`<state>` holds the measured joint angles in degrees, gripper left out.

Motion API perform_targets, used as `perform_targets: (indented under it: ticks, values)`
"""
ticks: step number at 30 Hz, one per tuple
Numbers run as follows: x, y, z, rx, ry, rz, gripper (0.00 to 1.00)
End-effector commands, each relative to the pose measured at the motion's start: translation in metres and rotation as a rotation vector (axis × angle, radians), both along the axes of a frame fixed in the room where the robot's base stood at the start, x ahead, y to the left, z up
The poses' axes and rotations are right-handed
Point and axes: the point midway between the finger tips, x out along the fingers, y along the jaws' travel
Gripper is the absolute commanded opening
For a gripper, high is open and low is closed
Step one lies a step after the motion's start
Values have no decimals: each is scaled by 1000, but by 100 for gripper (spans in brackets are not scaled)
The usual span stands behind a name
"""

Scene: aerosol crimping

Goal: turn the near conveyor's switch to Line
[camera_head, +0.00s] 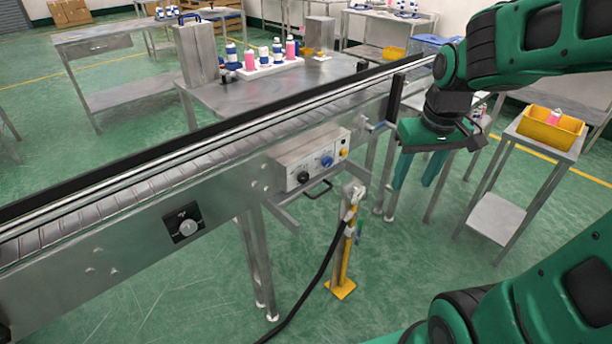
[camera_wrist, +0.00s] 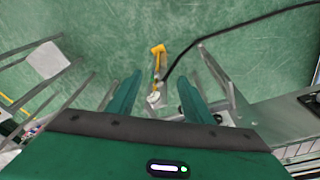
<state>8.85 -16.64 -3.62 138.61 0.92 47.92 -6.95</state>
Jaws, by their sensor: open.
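The near conveyor (camera_head: 110,245) runs diagonally from lower left to upper right in the head view. On its side is a black plate with a round grey knob, a switch (camera_head: 187,228); its markings are too small to read. A control box (camera_head: 312,160) with a black knob, a blue knob and a yellow button is mounted farther right on the same side. My gripper (camera_head: 416,184) is open and empty, pointing down to the right of the control box, apart from the switch. In the wrist view my gripper (camera_wrist: 158,98) has its fingers spread above the floor.
A yellow-footed post (camera_head: 344,270) with a black hose stands before the conveyor. A side table (camera_head: 550,140) with a yellow bin (camera_head: 549,130) stands at right. A metal table (camera_head: 235,95) with bottles is behind the conveyor. Floor before the switch is clear.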

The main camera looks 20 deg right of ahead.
Motion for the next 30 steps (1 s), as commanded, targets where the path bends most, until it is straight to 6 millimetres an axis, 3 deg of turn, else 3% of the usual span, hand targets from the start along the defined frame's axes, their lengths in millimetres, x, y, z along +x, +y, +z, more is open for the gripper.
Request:
perform_targets:
  ticks: [1, 3, 6, 9, 12, 15, 20, 30]
  values:
    - [30, 19, -2, 0, -24, 92, 46]
    - [66, 46, -4, 6, -68, 211, 46]
    - [108, 88, -7, 26, -125, 360, 46]
    - [137, 125, -10, 50, -172, 469, 46]
    - [153, 150, -11, 69, -206, 537, 46]
    - [161, 161, -13, 78, -220, 568, 46]
    - [165, 166, -23, 81, -221, 574, 46]
    - [183, 176, -76, 80, -219, 571, 46]
